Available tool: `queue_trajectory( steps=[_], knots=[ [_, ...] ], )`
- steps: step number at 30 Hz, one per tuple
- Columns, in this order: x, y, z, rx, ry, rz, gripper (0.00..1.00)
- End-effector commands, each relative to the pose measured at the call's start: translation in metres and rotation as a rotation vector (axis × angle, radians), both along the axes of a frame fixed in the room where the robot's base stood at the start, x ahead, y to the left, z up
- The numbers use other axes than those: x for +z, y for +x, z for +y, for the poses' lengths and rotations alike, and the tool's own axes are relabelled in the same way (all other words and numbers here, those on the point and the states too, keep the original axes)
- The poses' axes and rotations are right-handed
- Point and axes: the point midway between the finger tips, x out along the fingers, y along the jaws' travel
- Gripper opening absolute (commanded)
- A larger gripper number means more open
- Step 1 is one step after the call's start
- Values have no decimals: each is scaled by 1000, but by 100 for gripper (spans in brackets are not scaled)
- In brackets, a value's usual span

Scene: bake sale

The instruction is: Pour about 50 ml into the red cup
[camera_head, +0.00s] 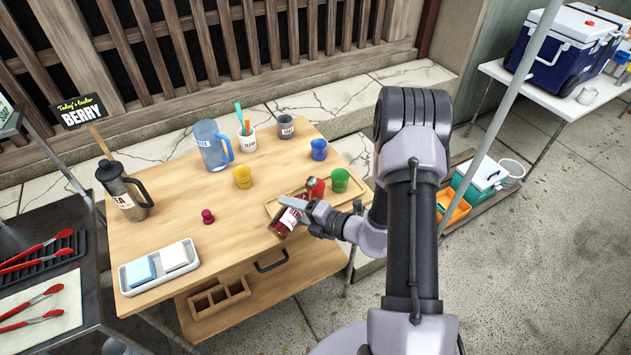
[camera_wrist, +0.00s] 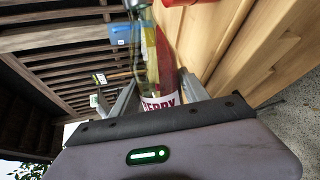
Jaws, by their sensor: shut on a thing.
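My gripper (camera_head: 301,212) is shut on a clear bottle (camera_head: 285,222) with red liquid and a white label, held tilted above the front right of the table. In the wrist view the bottle (camera_wrist: 158,70) reads "BERRY" in part, and its liquid lies along its right side. The red cup (camera_head: 319,189) stands on the wooden tray (camera_head: 272,207), beside the bottle's neck end and partly hidden by it. The red cup also shows cut off at the top of the wrist view (camera_wrist: 181,2). I cannot tell whether liquid is flowing or how full the cup is.
A green cup (camera_head: 340,180) stands close right of the red cup. A blue cup (camera_head: 319,149), a yellow cup (camera_head: 242,177), a blue jug (camera_head: 211,147) and a dark press (camera_head: 122,190) stand further off. A small dark red knob (camera_head: 207,216) lies on the clear table middle.

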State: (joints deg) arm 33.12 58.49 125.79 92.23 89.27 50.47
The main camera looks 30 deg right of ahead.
Motion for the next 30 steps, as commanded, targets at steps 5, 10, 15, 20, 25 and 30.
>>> queue_trajectory(
  steps=[5,10,15,20,25,30],
  knots=[
    [5,0,0,0,26,15,0],
    [8,0,-1,-1,46,27,0],
    [9,0,0,-1,61,37,0],
    [11,0,0,0,72,44,0],
    [12,0,0,0,84,52,0],
    [14,0,-1,0,96,59,0]
  ],
)
